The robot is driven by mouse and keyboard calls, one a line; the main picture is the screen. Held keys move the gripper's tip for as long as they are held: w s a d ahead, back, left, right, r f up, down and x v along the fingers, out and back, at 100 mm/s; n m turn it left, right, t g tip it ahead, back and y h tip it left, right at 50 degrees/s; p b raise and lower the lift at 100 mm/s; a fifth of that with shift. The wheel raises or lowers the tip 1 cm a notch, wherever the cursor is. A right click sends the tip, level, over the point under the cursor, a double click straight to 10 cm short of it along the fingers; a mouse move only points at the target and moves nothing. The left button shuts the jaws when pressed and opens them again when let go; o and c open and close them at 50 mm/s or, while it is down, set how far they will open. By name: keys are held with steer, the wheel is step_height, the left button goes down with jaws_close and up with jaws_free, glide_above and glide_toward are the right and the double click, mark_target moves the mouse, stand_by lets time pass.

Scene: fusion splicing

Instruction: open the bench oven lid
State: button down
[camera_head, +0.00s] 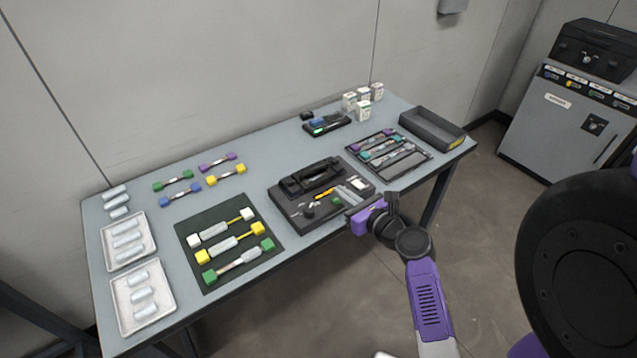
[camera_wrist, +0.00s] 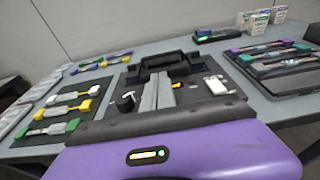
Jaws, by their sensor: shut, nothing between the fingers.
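A small black device with a green light and a blue part (camera_head: 325,125) stands at the back of the table. It looks like the bench oven, though it is too small to tell its lid clearly. It also shows in the wrist view (camera_wrist: 216,34), at the back. My gripper (camera_head: 352,213) is at the table's front edge, beside the tool mat, apart from that device. It is shut and empty.
A dark mat (camera_head: 283,204) with a black handled unit (camera_head: 311,178) and small tools lies between my gripper and the device. White boxes (camera_head: 363,110) stand right of the device. A tray of connectors (camera_head: 424,163) and an empty grey bin (camera_head: 432,127) are at right.

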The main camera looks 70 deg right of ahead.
glide_toward(314, 172)
steer(key=w, duration=0.1)
steer(key=w+d, duration=0.1)
steer(key=w, duration=0.2)
steer(key=shift+w+d, duration=0.35)
